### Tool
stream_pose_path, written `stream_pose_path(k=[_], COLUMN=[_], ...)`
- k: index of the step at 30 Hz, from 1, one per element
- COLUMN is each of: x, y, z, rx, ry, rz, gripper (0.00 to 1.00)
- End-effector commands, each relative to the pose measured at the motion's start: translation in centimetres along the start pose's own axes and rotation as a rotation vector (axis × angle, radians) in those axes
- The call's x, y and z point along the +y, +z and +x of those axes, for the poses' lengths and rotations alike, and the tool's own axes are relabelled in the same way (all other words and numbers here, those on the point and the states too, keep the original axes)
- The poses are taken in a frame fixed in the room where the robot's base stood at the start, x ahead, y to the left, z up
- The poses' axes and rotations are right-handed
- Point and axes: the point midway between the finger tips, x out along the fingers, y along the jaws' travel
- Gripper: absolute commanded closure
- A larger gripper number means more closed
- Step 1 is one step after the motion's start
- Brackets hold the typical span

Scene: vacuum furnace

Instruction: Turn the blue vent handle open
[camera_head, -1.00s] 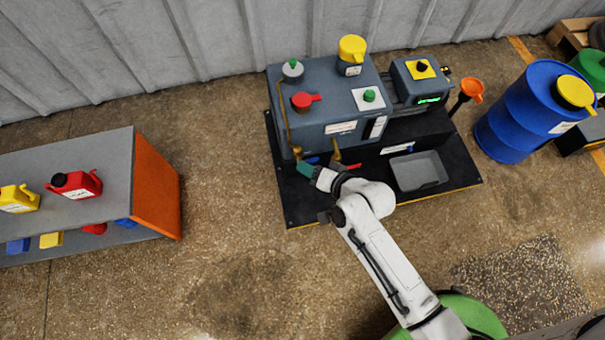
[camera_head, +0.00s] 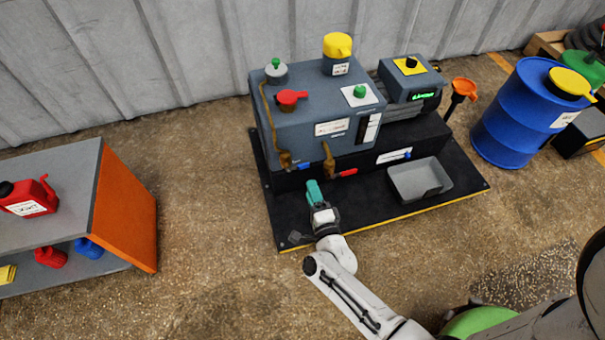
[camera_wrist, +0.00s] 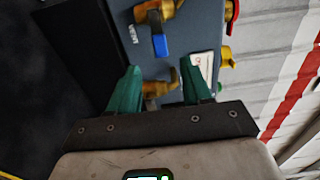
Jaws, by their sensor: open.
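The blue vent handle (camera_head: 306,166) sits at the foot of the left brass valve (camera_head: 285,160), low on the front of the grey-blue furnace unit (camera_head: 310,122). In the wrist view the blue handle (camera_wrist: 160,45) shows beyond the fingertips, roughly in line with the gap between them. My gripper (camera_head: 313,187) has teal fingers and is open and empty. It is in front of the unit, just short of the blue handle, and looks apart from it. In the wrist view my gripper (camera_wrist: 160,75) has its fingers spread, with brass pipework visible between them.
A red handle (camera_head: 347,173) on the right brass valve (camera_head: 328,158) is close to the right of the blue one. A grey tray (camera_head: 420,196) lies on the black base (camera_head: 375,203). A shelf (camera_head: 122,212) stands left, a blue drum (camera_head: 515,115) right. Floor between is clear.

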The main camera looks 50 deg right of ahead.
Motion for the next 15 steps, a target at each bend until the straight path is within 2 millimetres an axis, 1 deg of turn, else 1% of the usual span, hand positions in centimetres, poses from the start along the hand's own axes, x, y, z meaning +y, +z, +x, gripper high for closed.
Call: stream_pose_path(k=[1,3,9,12,15], x=[0.1,0.1,0.1,0.1,0.1], y=[-0.1,-0.1,0.0,0.0,0.0], z=[1.0,2.4,5.9,7.2,8.0], rx=[0.001,0.002,-0.001,0.000,-0.001], ry=[-0.003,-0.003,-0.001,0.000,0.000], rz=[0.000,0.001,0.000,-0.002,-0.001], gripper=[0.51,0.51,0.51,0.51,0.51])
